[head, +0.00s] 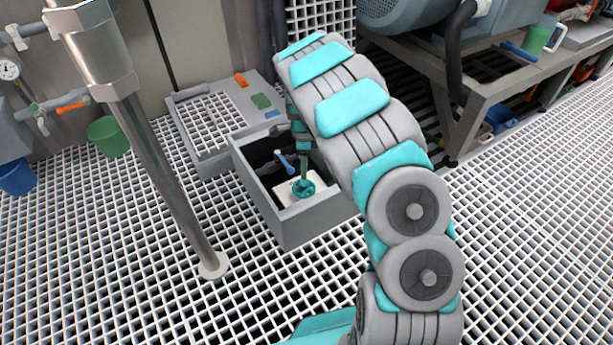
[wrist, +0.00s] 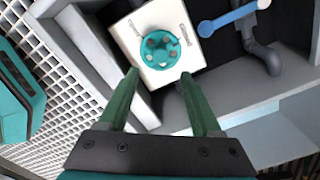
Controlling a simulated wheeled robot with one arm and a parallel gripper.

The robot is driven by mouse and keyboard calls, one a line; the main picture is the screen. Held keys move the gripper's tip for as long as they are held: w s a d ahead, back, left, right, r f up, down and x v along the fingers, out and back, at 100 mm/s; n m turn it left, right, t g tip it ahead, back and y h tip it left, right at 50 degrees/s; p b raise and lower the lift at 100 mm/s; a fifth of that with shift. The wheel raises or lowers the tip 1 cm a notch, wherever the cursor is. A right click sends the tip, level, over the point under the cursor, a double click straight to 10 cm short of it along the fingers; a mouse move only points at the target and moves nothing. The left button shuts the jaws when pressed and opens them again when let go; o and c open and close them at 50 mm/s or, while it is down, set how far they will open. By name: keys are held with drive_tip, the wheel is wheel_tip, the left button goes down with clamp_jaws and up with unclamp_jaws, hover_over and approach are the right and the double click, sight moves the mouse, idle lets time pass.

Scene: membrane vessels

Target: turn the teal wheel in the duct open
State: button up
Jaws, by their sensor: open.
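The teal wheel (head: 303,188) sits on a white plate (head: 285,194) inside the open grey duct (head: 290,231). In the wrist view the teal wheel (wrist: 160,48) is round with several holes, and the white plate (wrist: 140,22) around it carries small markings that I cannot read. My gripper (head: 304,172) reaches down into the duct. In the wrist view its two green fingers (wrist: 163,75) are apart, with their tips just short of the wheel, one toward each side. Nothing is between them. I cannot tell whether a fingertip touches the plate.
A blue-handled lever (wrist: 230,19) on a dark pipe is beside the wheel inside the duct. The duct's grey walls surround the gripper closely. A grey box with a grating lid (head: 207,122) stands behind left. A metal post (head: 165,170) stands to the left. Grating floor in front is clear.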

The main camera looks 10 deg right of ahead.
sight(304, 183)
drive_tip(key=shift+w+f, duration=0.1)
drive_tip(key=shift+f, duration=0.15)
wheel_tip(304, 183, down, 8)
drive_tip(key=shift+r+b, duration=0.15)
drive_tip(key=shift+b, duration=0.4)
drive_tip(key=shift+c, duration=0.2)
clamp_jaws()
